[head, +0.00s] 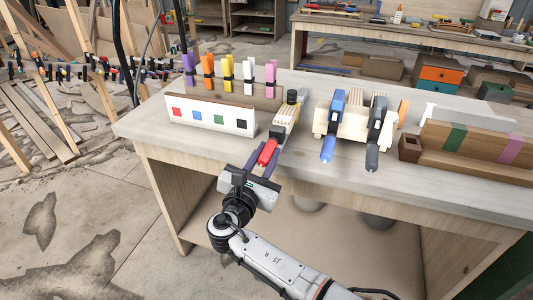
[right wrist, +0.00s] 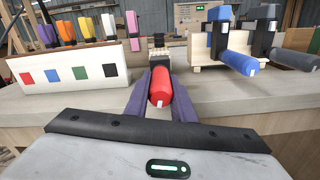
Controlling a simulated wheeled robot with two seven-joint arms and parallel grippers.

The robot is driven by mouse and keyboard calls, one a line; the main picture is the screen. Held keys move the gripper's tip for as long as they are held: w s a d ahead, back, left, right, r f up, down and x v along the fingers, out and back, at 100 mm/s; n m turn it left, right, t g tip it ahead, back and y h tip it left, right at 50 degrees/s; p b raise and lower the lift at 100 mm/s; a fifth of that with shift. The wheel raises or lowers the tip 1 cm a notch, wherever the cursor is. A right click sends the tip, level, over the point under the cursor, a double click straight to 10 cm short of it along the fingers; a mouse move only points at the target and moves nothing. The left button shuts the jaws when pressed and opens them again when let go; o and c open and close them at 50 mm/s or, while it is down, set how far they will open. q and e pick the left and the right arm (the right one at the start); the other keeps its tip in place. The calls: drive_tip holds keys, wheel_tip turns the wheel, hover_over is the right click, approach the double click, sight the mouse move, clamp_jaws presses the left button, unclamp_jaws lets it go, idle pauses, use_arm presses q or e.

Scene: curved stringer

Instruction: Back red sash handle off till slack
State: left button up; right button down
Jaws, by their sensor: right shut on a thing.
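The red sash handle (head: 267,153) points out over the front edge of the workbench, on a clamp with a pale wooden bar (head: 287,125) behind it. My right gripper (head: 263,158) is shut on the red handle, one purple finger on each side of it. In the right wrist view the red handle (right wrist: 160,88) lies between the fingers, its pale end towards the camera. The clamp's jaws and what they press on are mostly hidden there. My left gripper is not in view.
Left of the handle stands a white block (head: 210,115) with coloured squares, several coloured clamps behind it. To the right, a blue handle (head: 327,150) and a grey handle (head: 372,157) jut out from a wooden piece. A wooden block (head: 470,150) with green and pink bands lies further right.

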drive_tip(key=shift+f, duration=0.15)
idle(0.3)
drive_tip(key=c, duration=1.5)
unclamp_jaws()
drive_tip(key=shift+s, duration=0.1)
drive_tip(key=v, duration=1)
drive_tip(key=shift+s+b, duration=0.15)
drive_tip(key=shift+b, duration=0.2)
